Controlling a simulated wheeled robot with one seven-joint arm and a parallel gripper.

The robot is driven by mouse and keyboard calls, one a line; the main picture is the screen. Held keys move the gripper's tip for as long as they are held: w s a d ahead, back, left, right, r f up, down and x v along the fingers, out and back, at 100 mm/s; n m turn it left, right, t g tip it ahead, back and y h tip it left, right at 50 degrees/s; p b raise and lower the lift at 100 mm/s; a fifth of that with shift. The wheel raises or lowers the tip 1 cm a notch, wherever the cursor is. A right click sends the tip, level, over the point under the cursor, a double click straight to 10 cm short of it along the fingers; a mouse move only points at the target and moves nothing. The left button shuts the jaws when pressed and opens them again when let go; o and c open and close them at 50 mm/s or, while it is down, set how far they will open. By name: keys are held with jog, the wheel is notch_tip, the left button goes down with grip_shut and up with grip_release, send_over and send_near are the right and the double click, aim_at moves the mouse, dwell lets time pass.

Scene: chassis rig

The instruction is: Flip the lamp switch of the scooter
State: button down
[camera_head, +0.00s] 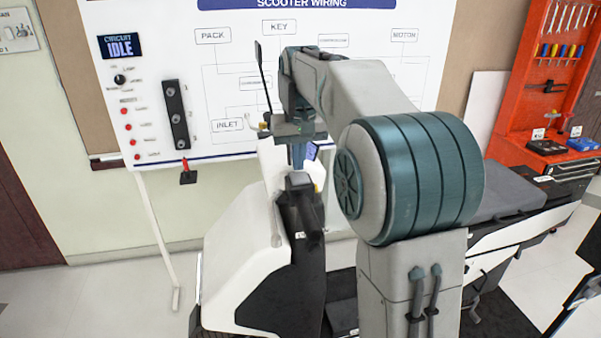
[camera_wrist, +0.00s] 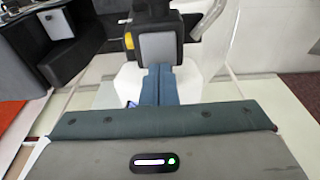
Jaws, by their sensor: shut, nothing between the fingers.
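The scooter's white front body (camera_head: 240,255) and dark inner panel stand in the middle of the head view, partly hidden by my arm. My gripper (camera_head: 298,160) is over the scooter's handlebar area. In the wrist view my gripper's two teal fingers (camera_wrist: 160,72) are together and empty, with their tips in front of a dark block with a grey face (camera_wrist: 160,47). A yellow piece (camera_wrist: 129,41) is on that block's left side. I cannot tell whether either is the lamp switch, or whether the fingertips touch the block.
A mirror on a stalk (camera_head: 263,70) rises left of my wrist. A wiring board (camera_head: 225,60) with a screen reading "IDLE" and a row of red buttons stands behind. An orange tool rack (camera_head: 520,95) is at the right. The floor (camera_head: 85,295) is clear at the left.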

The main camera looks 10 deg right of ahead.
aim_at(298, 174)
jog(key=shift+r+p, duration=0.7)
jog(key=shift+r, duration=2.15)
